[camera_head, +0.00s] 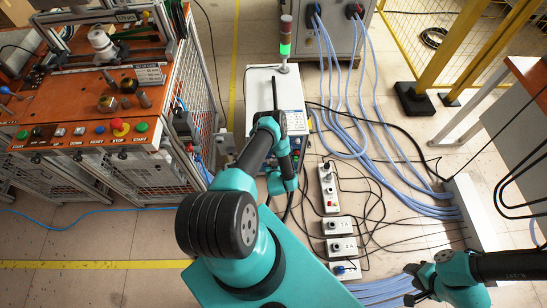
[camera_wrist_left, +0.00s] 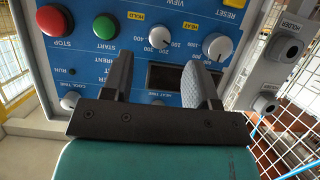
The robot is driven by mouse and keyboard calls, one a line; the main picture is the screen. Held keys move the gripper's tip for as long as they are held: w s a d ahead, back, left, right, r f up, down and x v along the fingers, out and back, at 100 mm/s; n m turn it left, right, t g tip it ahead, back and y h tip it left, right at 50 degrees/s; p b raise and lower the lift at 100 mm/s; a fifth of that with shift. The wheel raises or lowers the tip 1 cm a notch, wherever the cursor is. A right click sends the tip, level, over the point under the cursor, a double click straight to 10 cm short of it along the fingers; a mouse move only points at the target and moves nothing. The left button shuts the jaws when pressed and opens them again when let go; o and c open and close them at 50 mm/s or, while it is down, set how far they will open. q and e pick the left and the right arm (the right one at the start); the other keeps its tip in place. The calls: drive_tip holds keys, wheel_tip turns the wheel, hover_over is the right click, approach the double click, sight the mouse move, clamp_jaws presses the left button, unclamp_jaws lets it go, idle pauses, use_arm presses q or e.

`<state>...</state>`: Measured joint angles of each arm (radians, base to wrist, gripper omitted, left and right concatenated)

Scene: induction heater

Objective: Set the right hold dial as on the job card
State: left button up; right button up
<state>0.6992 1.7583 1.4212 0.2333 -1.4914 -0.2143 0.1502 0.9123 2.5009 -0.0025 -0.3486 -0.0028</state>
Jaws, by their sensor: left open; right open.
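In the left wrist view the blue control panel (camera_wrist_left: 105,68) fills the upper part, its lettering upside down. A white dial (camera_wrist_left: 160,37) sits beside a yellow HOLD label (camera_wrist_left: 137,16); another white dial (camera_wrist_left: 217,46) sits to its right. Their exact settings are too small to read. My left gripper (camera_wrist_left: 157,72) is open and empty, its fingertips in front of the panel just below these dials; I cannot tell whether they touch it. In the head view its fingers are hidden near the white heater cabinet (camera_head: 260,80). My right gripper (camera_head: 408,284) is open and empty at lower right. I cannot make out a job card.
Power strips (camera_head: 328,188), blue hoses (camera_head: 400,180) and black cables cover the floor right of the cabinet. An orange workbench (camera_head: 60,95) stands at left.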

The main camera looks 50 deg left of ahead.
use_arm(q)
drive_tip(key=shift+x, duration=2.7)
drive_tip(key=c, duration=0.9)
